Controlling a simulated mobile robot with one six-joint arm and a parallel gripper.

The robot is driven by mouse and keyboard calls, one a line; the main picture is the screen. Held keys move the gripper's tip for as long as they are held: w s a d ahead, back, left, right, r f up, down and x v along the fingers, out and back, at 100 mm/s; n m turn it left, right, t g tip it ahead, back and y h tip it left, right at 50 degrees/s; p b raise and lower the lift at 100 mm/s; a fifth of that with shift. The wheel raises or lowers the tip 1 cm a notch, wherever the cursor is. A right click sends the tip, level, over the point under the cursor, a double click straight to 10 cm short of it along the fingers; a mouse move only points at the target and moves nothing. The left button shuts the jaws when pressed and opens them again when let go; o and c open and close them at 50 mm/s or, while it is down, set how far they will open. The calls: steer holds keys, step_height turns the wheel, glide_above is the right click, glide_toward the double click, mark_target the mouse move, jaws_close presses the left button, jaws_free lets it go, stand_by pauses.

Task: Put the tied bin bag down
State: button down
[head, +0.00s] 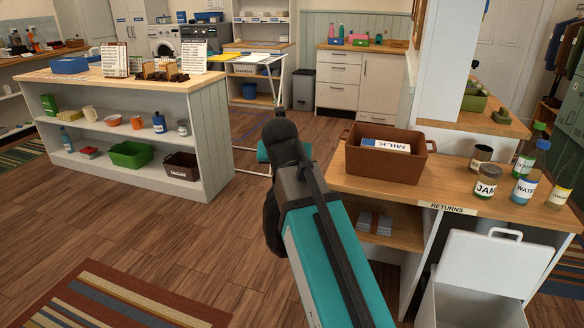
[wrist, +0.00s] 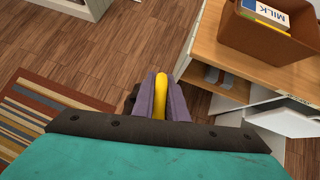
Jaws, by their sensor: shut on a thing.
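My gripper (wrist: 161,97) is shut on a yellow strip, which looks like the tie (wrist: 161,84) of the bin bag. A dark bag-like shape (wrist: 131,98) shows just left of the fingers in the wrist view. In the head view a black lumpy shape (head: 270,226), likely the tied bin bag, shows along the left side of my teal arm. Most of it is hidden behind the arm. The fingertips are hidden in the head view. The bag appears held above the wooden floor (head: 190,235); I cannot tell how high.
A returns counter (head: 445,190) with a brown crate (head: 384,165), jars and bottles stands at right. Below it is a white bin (head: 468,300) with a raised lid (head: 485,260). A shelf unit (head: 216,140) stands at left. Floor is free at left, with a striped rug (head: 120,300).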

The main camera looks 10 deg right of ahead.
steer(key=f+b, duration=1.4)
steer(key=a+f+b, duration=0.1)
steer(key=f+b, duration=0.6)
steer(key=shift+a+f, duration=0.1)
steer(key=shift+a, duration=0.1)
stand_by(0.7)
